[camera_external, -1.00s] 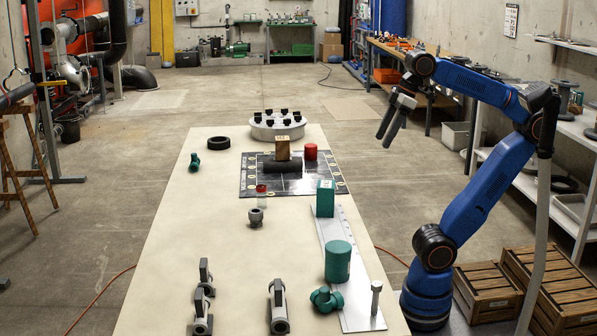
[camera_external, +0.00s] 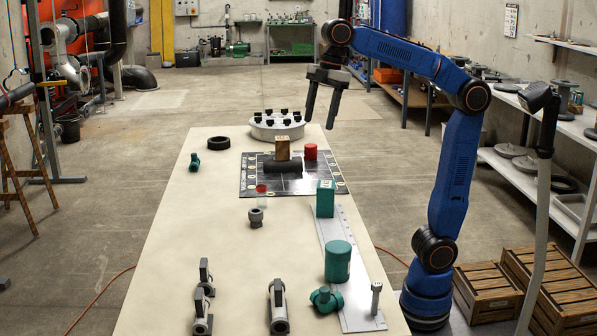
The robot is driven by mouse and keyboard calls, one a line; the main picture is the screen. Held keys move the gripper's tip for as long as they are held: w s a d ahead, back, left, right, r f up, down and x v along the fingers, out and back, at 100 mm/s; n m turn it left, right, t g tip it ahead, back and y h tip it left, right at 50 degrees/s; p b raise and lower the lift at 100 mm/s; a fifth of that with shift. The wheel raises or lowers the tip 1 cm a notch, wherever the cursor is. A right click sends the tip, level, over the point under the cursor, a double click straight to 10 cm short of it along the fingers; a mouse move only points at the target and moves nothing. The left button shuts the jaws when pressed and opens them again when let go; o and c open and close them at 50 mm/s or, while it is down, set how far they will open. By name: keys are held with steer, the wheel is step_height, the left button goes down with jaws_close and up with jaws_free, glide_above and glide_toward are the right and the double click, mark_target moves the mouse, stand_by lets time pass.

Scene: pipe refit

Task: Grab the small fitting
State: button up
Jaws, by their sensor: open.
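My gripper (camera_external: 319,124) is open and empty, raised in the air near the far right corner of the table, its two dark fingers pointing down. Several pieces could be the small fitting. A small grey flanged fitting (camera_external: 256,218) stands mid-table, in front of the dark grid mat. A small teal fitting (camera_external: 195,161) sits near the table's far left edge.
On the mat (camera_external: 250,188) are a wooden block (camera_external: 282,149), a dark cylinder (camera_external: 281,168) and a red cylinder (camera_external: 310,151). A teal box (camera_external: 325,198) and teal cylinder (camera_external: 338,261) stand at right. Valves (camera_external: 278,307) stand in front. The table's left-middle is clear.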

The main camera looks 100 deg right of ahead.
mark_target(256, 220)
steer(key=shift+w+a+f+n+g, duration=0.55)
steer(key=shift+w+a+f+n, duration=1)
steer(key=shift+w, duration=3.35)
steer(key=shift+w+a+f+n+g, duration=0.55)
steer(key=shift+w+a+f+n, duration=0.95)
steer(key=shift+w, duration=3.4)
steer(key=shift+n+y, duration=0.3)
steer(key=shift+n, duration=0.35)
steer(key=f, duration=0.7)
steer(key=a+f, duration=0.1)
steer(key=f, duration=0.6)
steer(key=a+f, duration=0.1)
steer(key=f, duration=0.6)
steer(key=shift+w+a+f, duration=0.15)
steer(key=shift+w+f, duration=0.05)
steer(key=shift+w, duration=0.05)
steer(key=c, duration=1.1)
steer(key=shift+c, duration=0.2)
steer(key=shift+r, duration=0.15)
